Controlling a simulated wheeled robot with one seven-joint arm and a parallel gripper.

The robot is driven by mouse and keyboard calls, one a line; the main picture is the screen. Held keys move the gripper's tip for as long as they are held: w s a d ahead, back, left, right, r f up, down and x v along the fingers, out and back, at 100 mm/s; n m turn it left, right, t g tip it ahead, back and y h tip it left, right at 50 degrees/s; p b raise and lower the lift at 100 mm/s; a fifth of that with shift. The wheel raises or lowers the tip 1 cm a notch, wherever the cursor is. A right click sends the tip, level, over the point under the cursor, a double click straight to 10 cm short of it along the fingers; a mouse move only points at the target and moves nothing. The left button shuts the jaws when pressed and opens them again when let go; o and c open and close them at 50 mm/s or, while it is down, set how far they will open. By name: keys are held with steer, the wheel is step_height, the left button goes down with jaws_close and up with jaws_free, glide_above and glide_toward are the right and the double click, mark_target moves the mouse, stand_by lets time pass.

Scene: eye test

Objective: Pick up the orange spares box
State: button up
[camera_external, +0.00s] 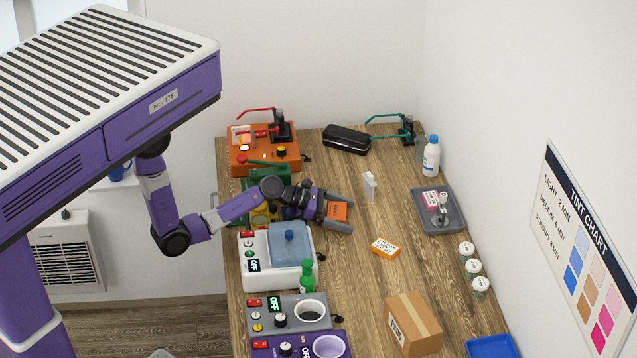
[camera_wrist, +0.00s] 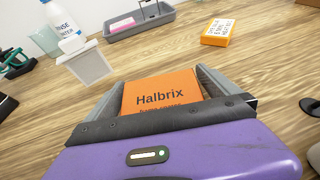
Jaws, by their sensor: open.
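An orange box (camera_external: 337,211) lies on the wooden table between the two grey fingers of my gripper (camera_external: 349,216). In the wrist view the box (camera_wrist: 160,91) shows "Halbrix" in dark print; a smaller line under it is partly cut off by my gripper's dark edge. My gripper's fingers stand on either side of the box, open; I cannot tell whether either one touches it. A second, orange and white box (camera_external: 385,247) lies apart, nearer the camera; it also shows in the wrist view (camera_wrist: 217,32).
A grey tray (camera_external: 456,229), a white bottle (camera_external: 431,158) and several jars (camera_external: 473,268) line the right side. Machines, including a white one (camera_external: 254,257), line the left edge. A cardboard box (camera_external: 413,322) stands in front.

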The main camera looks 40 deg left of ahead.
steer(key=c, duration=1.4)
steer(key=shift+r, duration=0.1)
